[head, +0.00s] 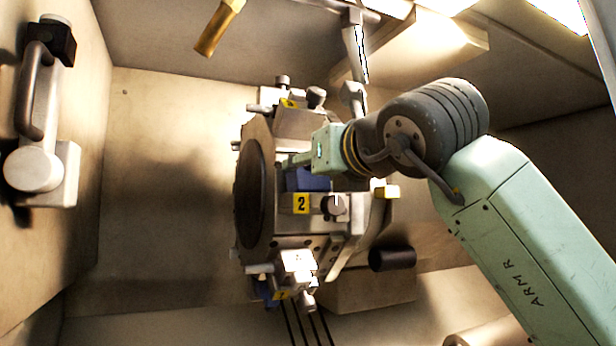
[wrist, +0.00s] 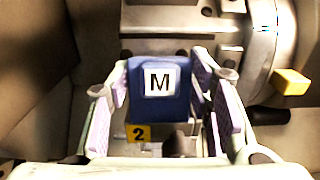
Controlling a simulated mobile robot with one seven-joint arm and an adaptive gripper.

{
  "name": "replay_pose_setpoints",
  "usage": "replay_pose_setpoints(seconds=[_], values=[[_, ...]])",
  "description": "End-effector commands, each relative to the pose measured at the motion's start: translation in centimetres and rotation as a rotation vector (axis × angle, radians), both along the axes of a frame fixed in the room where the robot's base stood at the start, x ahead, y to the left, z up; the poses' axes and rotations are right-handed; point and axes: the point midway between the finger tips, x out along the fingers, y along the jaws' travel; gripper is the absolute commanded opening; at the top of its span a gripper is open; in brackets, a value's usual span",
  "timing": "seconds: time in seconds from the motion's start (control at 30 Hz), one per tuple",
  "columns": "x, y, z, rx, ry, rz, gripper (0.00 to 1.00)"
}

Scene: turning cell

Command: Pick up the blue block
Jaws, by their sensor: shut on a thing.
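The blue block (wrist: 160,105) carries a white label with a black M. It sits between the fingers of my gripper (wrist: 160,88) in the wrist view, and the gripper is shut on it.
The round turret (head: 252,200) with its tool holders and knobs stands close around my gripper. Another blue piece (head: 266,291) is low on the turret. A dark cylinder (head: 392,259) is at lower right. A yellow-ended rod (head: 219,28) hangs above. The left floor is clear.

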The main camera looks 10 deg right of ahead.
Motion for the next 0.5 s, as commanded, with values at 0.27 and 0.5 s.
replay_pose_setpoints(seconds=[0.27,0.5], values=[[-0.02,0.02,0.06,0.0,-0.001,0.0,0.07],[-0.02,0.0,0.91,0.0,-0.002,0.0,0.07]])
